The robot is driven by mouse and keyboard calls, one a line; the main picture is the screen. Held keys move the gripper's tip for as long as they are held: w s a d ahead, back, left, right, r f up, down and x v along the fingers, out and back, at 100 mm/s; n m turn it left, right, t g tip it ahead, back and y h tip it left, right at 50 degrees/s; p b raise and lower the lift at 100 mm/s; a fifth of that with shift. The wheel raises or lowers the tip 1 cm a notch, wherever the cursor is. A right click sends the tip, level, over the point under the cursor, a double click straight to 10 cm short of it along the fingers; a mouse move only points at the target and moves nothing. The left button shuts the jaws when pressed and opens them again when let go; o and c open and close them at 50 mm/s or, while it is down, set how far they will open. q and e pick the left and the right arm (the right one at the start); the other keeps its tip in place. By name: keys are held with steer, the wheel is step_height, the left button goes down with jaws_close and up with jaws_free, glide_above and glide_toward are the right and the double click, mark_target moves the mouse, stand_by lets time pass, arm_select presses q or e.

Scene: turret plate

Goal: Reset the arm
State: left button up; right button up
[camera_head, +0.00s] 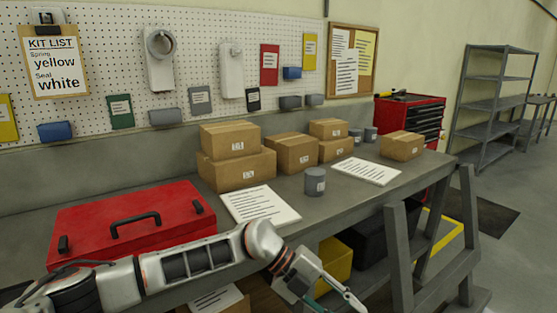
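My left arm (190,262) comes in from the left and reaches across the lower part of the head view, in front of the workbench. Its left gripper (335,296) is at the bottom edge, right of the picture's middle, pointing down and to the right. One finger shows clearly; the other is partly hidden and cut off by the edge, so I cannot tell whether the gripper is open. I see nothing held in it. My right gripper is not in view.
A red toolbox (130,222) lies on the grey workbench (330,208) behind my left arm. Several cardboard boxes (236,168), grey cans (315,182) and papers (260,205) are on the bench. A yellow bin (336,260) is beneath it. A kit list (54,62) hangs above.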

arm_select(q)
steer(key=s+d+r+n+h, duration=0.2)
steer(key=s+d+r+h, duration=0.1)
steer(key=s+d+h, duration=0.25)
steer(key=w+a+f+n+t+y, duration=0.1)
steer(key=w+a+f+n+t, duration=0.25)
steer(key=a+n+t, duration=0.55)
steer(key=w+a+f+n+t+y, duration=0.1)
steer(key=w+a+f+n+t, duration=0.25)
steer(key=a+n+t, duration=0.55)
steer(key=s+a+f+n+g+y, duration=0.1)
steer(key=s+a+f+n+y, duration=0.4)
steer(key=s+a+f, duration=0.3)
steer(key=s+a+f+n+g+y, duration=0.2)
steer(key=s+a+f+n+y, duration=0.4)
steer(key=a+f, duration=0.8)
steer(key=s+f, duration=0.1)
steer(key=s, duration=0.2)
steer(key=shift+s+f, duration=0.15)
steer(key=shift+f, duration=0.25)
steer(key=shift+a, duration=0.1)
